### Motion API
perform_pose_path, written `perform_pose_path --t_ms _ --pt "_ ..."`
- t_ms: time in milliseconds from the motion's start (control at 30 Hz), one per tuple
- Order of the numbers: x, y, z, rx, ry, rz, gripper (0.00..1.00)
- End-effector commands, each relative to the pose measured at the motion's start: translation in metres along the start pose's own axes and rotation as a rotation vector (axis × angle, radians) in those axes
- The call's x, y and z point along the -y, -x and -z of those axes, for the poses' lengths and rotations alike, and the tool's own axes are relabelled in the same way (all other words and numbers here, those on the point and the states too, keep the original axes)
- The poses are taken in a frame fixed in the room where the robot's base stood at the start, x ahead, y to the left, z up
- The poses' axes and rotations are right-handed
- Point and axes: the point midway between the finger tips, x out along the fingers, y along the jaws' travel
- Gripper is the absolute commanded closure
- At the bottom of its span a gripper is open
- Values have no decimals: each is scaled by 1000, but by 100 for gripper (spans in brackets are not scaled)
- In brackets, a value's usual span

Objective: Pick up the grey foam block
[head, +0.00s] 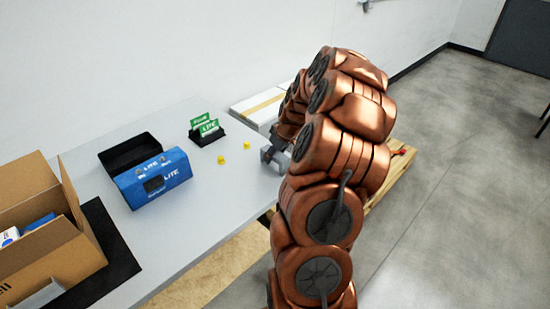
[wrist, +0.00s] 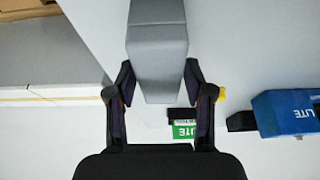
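The grey foam block (wrist: 157,55) stands out in the upper middle of the wrist view as a long, smooth grey piece. My gripper (wrist: 158,84) has one dark finger on each side of it, and both finger pads appear to press against its sides. In the head view my gripper (head: 274,155) is at the right end of the table, partly behind my copper arm. There I cannot separate the block from the gripper. Whether the block is clear of the surface is hard to tell.
On the table (head: 210,215) are a blue LITE box (head: 152,178), a black holder with green cards (head: 206,129) and small yellow pieces (head: 221,160). A cardboard box (head: 70,255) stands at the left. White flat boxes (head: 262,105) lie behind the gripper. The table's middle is clear.

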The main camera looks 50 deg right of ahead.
Motion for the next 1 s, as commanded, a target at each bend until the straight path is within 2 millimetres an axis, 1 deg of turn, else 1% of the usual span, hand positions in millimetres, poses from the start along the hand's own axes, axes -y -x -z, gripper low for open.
perform_pose_path --t_ms 33,300,567,667,1000 --pt "0 0 0 0 0 0 56" --pt "0 0 0 0 0 0 83" --pt "0 1 1 -1 0 -1 84" --pt "-1 5 3 -3 1 -3 84" --pt "-1 30 14 -3 0 -2 84"
